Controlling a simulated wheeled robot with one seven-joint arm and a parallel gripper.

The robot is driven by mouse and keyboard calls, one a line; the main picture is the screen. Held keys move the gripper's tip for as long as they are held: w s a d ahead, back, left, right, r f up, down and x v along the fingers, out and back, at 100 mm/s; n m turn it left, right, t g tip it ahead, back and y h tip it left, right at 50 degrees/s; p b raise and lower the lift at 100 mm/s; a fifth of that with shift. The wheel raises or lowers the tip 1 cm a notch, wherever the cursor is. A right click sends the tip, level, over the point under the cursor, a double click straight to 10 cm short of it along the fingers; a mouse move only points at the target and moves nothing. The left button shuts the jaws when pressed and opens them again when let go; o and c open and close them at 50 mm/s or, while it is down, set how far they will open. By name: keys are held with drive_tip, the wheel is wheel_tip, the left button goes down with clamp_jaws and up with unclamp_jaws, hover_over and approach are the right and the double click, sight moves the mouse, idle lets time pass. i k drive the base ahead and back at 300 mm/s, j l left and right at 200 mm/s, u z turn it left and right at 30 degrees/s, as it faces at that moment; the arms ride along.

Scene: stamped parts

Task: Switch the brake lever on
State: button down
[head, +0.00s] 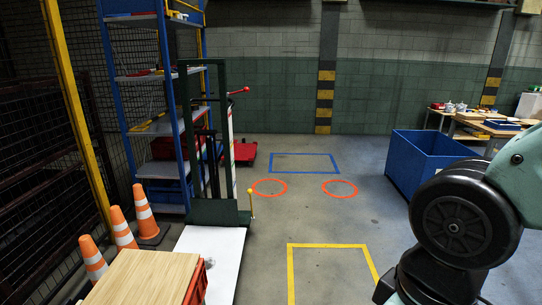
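A dark green upright frame (226,150), like a hand lifter, stands left of the middle, on or behind a white platform. A lever with a red knob (245,90) sticks out to the right near its top. A short upright lever with a yellow knob (250,191) stands at the right of its base. I cannot tell from the picture which of these is the brake lever, or its setting. My arm fills the lower right, well apart from both levers. My gripper is outside the view.
Orange cones (123,228) and a wooden board on a red crate (196,284) stand at lower left. Blue shelves (141,77) rise behind. A blue bin (425,160) stands at right. The marked floor (318,213) between the frame and bin is clear.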

sight(250, 191)
drive_tip(key=i, duration=3.45)
drive_tip(key=u, duration=0.25)
drive_tip(key=i, duration=0.05)
